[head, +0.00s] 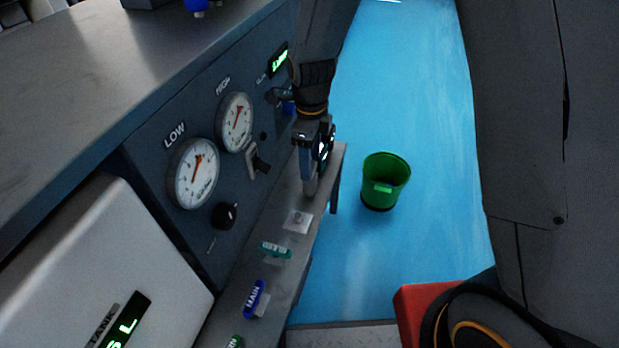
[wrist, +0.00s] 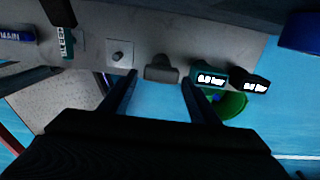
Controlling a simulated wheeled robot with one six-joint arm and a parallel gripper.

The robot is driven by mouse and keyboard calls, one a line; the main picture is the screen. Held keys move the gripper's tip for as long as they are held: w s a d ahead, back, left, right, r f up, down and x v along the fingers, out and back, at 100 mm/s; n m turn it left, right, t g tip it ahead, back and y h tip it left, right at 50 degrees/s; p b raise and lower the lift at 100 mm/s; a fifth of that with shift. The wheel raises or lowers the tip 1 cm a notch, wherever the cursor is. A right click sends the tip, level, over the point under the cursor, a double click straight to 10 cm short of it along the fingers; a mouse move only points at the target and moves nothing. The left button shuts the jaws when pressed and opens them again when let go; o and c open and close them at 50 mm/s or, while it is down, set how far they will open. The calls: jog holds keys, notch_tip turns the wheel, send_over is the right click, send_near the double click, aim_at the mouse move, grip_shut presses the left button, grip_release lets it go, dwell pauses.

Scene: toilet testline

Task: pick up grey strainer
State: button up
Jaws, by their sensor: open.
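A small grey fitting, which looks like the grey strainer (wrist: 161,69), sits at the edge of the metal shelf in the wrist view. My gripper (wrist: 158,82) is open, with one dark finger to each side of the strainer in the picture. I cannot tell whether the fingers are level with it or touch it. In the head view my gripper (head: 312,165) points down over the far end of the shelf. A pale grey shape just below it may be the strainer, but the gripper hides most of that spot.
The narrow shelf (head: 235,300) also holds a blue MAIN handle (head: 255,298), a teal handle (head: 275,250) and a bare stud (head: 298,220). The gauge panel (head: 150,150) stands close on the left. A green bin (head: 385,182) stands on the open blue floor.

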notch_tip(320, 180, down, 8)
jog(key=shift+w+a+r+b, duration=0.1)
jog(key=shift+b, duration=1.1)
jog(key=c, duration=0.9)
jog(key=shift+r, duration=0.1)
jog(key=shift+r+p, duration=5.9)
jog(key=shift+r, duration=10.6)
jog(key=shift+f, duration=0.1)
